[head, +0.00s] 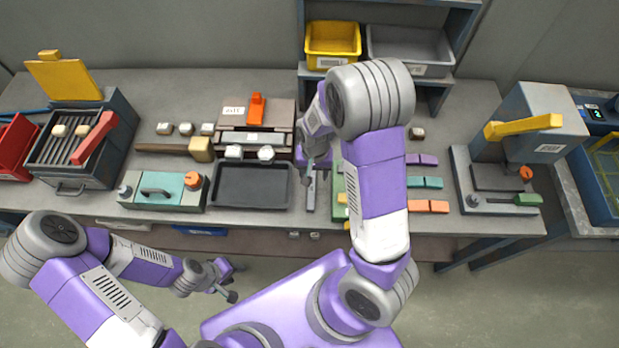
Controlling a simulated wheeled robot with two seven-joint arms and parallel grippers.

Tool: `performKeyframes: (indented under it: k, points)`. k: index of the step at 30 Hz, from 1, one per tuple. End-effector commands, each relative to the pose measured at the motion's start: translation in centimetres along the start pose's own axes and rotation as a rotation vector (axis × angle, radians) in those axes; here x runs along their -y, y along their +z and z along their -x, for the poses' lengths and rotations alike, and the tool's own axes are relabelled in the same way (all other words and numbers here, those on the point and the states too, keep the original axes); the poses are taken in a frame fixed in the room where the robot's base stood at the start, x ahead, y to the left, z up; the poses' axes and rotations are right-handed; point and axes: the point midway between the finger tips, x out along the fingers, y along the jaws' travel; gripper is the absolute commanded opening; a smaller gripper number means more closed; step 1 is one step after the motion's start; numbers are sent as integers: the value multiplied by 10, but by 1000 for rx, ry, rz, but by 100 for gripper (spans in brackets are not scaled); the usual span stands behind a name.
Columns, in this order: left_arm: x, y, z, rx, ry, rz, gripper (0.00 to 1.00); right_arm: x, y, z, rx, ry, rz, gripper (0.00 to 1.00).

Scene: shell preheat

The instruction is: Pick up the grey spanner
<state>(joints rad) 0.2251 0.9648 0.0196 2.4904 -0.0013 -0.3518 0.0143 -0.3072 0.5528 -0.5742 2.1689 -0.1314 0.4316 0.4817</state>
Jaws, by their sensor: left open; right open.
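A narrow grey bar, which looks like the grey spanner (311,197), lies lengthwise on the bench between the black tray and the green block. Its far end is hidden by my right gripper. My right gripper (314,174) is open and points down over the far part of the spanner; I cannot tell whether it touches it. My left gripper (228,283) is open and empty, low in front of the bench.
An empty black tray (251,204) lies left of the spanner. Purple, teal and orange blocks (427,206) lie to the right, partly behind my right arm. A mallet (180,148) lies behind the teal-topped box (162,190). A shelf with yellow (333,38) and grey bins stands at the back.

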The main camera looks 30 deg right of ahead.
Motion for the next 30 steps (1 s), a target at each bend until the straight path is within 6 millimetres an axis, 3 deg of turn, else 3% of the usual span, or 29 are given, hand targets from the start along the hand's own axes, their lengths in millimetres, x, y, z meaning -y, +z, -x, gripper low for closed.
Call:
performKeyframes:
  k: [11, 19, 29, 30]
  points:
    - [5, -1, -15, 0, 0, 0, 43, 2, 0, -38, 2, 1, 0, 57]
    - [8, -1, -23, 0, 0, 0, 43, 7, -3, -77, 1, 1, -1, 57]
    - [9, -1, -23, 0, 0, 0, 43, 7, -3, -83, -1, 0, 0, 57]
    - [9, -1, -23, 0, 0, 0, 43, 7, -3, -83, -1, 0, 0, 53]
